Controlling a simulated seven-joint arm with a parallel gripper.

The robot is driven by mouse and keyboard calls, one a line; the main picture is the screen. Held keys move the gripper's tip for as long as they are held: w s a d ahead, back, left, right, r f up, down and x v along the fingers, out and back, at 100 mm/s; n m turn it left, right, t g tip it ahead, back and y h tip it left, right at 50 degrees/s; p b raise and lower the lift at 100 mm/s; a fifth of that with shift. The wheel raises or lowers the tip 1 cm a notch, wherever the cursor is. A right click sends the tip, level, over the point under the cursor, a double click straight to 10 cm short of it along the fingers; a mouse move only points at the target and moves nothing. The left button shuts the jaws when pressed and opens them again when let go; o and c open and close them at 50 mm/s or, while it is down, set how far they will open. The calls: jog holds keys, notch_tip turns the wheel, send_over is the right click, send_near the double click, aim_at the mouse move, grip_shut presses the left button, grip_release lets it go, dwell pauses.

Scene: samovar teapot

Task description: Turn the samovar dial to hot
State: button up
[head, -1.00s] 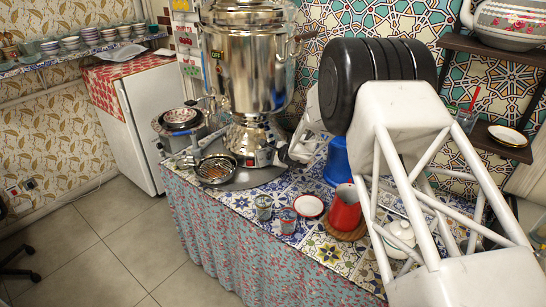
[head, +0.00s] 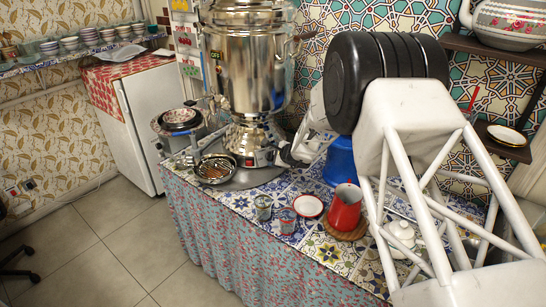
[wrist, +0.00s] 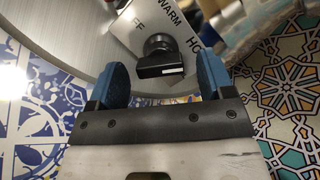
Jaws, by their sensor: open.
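The steel samovar (head: 250,75) stands on the tiled counter in the head view. In the wrist view its black dial knob (wrist: 160,55) sits on a light plate (wrist: 124,32) lettered OFF (partly hidden), WARM and HO, the last cut off by my right finger. The knob's bar lies nearly level in the picture, with a small white mark near its right end. My gripper (wrist: 162,82) is open, one blue finger on each side of the knob. Gaps show between the fingers and the knob. In the head view my gripper (head: 284,155) is small, beside the samovar's base.
A red pitcher (head: 346,208), two small glasses (head: 287,220) and a red-rimmed saucer (head: 308,206) stand at the counter's front. A blue container (head: 340,158) is behind my wrist. A strainer pan (head: 214,169) lies left of the base. Bare floor is at left.

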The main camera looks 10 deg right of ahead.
jog(key=shift+v, duration=2.9)
jog(key=s+a+r+n+g+y, duration=0.1)
jog(key=s+a+r+n+g, duration=0.3)
jog(key=s+r, duration=0.65)
jog(key=s+a+r+n, duration=0.2)
jog(key=s+r+n, duration=0.5)
jog(key=s+r, duration=0.4)
jog(key=s+d+r+n+g+h, duration=0.1)
jog(key=s+d+n+h, duration=0.1)
jog(key=s, duration=0.9)
jog(key=s+d+r+n+g+h, duration=0.1)
jog(key=s+d+n+h, duration=0.1)
jog(key=s, duration=1)
jog(key=s+d+r+n+g+h, duration=0.1)
jog(key=s+d+n+h, duration=0.1)
jog(key=s, duration=1)
jog(key=shift+d+r+n+h, duration=0.35)
jog(key=shift+d+n, duration=0.45)
jog(key=shift+n, duration=0.3)
